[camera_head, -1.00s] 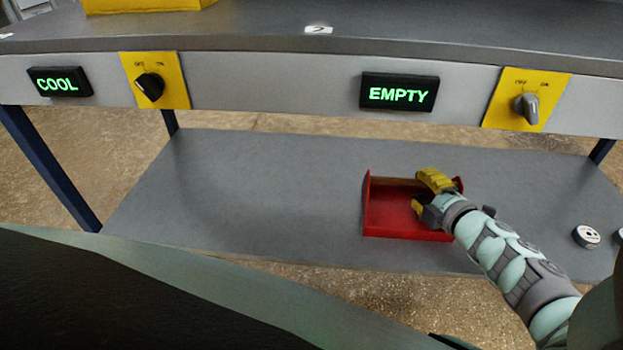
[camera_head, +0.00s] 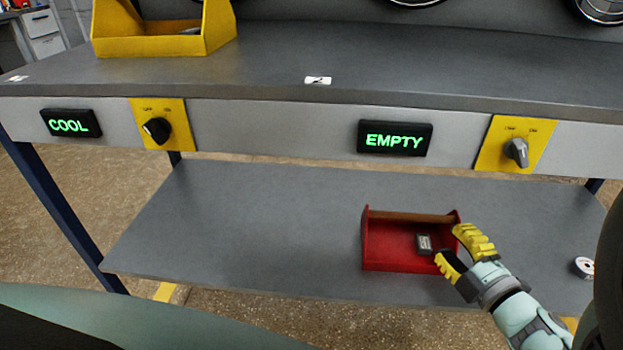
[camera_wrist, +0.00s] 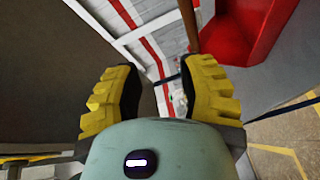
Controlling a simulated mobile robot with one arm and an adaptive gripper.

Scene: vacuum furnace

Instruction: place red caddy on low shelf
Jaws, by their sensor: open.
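The red caddy (camera_head: 385,258) stands upright on the low shelf (camera_head: 240,230), right of its middle and close to the front edge. It has a brown handle bar (camera_head: 410,217) along its top and a small dark grey item (camera_head: 424,244) inside. My gripper (camera_head: 457,250) has yellow fingers and is at the caddy's right end, spread apart with nothing between them. In the wrist view the fingers (camera_wrist: 160,95) are wide apart, and part of the red caddy (camera_wrist: 250,30) shows at the upper right, beyond the right finger.
Above is the grey worktop (camera_head: 400,65) with a yellow caddy (camera_head: 150,45). Its front carries COOL (camera_head: 70,123) and EMPTY (camera_head: 395,138) displays and two knobs. A small white roll (camera_head: 584,267) lies at the shelf's right end. The shelf's left half is clear.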

